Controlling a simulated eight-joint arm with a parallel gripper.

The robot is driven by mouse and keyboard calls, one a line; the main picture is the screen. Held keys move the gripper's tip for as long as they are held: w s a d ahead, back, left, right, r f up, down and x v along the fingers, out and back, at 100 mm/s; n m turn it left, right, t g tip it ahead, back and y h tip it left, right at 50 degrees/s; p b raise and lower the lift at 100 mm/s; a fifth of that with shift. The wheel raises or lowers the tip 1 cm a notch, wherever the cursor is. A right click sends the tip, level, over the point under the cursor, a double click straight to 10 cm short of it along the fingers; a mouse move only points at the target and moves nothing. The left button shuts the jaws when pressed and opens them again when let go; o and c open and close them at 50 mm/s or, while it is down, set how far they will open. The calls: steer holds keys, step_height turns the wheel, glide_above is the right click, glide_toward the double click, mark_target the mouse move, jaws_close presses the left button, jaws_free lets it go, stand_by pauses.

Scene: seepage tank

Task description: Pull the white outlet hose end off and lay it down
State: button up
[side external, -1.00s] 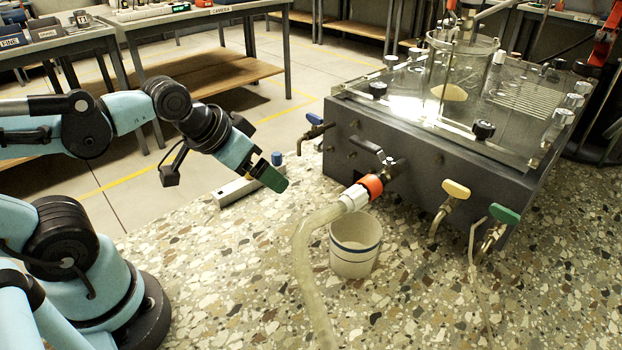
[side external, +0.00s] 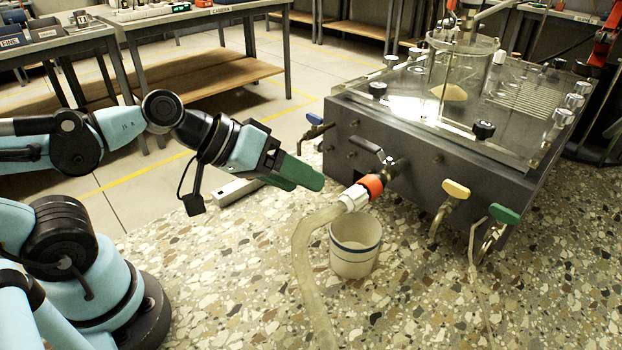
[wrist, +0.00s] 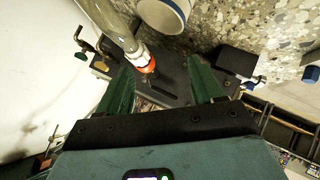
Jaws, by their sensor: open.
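The white hose end (side external: 352,197) is on the outlet at the orange collar (side external: 371,186) on the front of the dark tank (side external: 420,165). The pale hose (side external: 305,255) runs from it down across the speckled surface. In the wrist view the hose end (wrist: 138,54) and orange collar (wrist: 146,66) show beyond and between the fingertips. My gripper (side external: 318,181) is open, with green fingers, to the left of the hose end and apart from it. It also shows in the wrist view (wrist: 165,72), with nothing between its fingers.
A white cup with a blue band (side external: 355,247) stands below the outlet, close to the hose. A black-handled valve (side external: 372,148) sits above the collar. Yellow (side external: 456,189) and green (side external: 504,214) handled taps are to the right.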

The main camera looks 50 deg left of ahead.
mark_target(344, 193)
steer(key=shift+n+t+h, duration=0.3)
steer(key=shift+n+h, duration=0.1)
steer(key=shift+h, duration=0.4)
steer(key=shift+w+d+f, duration=0.4)
steer(key=shift+w+d, duration=0.45)
steer(key=shift+d, duration=0.1)
steer(key=shift+w+d+f, duration=0.45)
steer(key=shift+w+d, duration=0.4)
steer(key=shift+d, duration=0.15)
steer(key=shift+w+d+f, duration=0.4)
steer(key=shift+w+d, duration=0.45)
steer(key=shift+d, duration=0.1)
steer(key=shift+c, duration=0.2)
jaws_close()
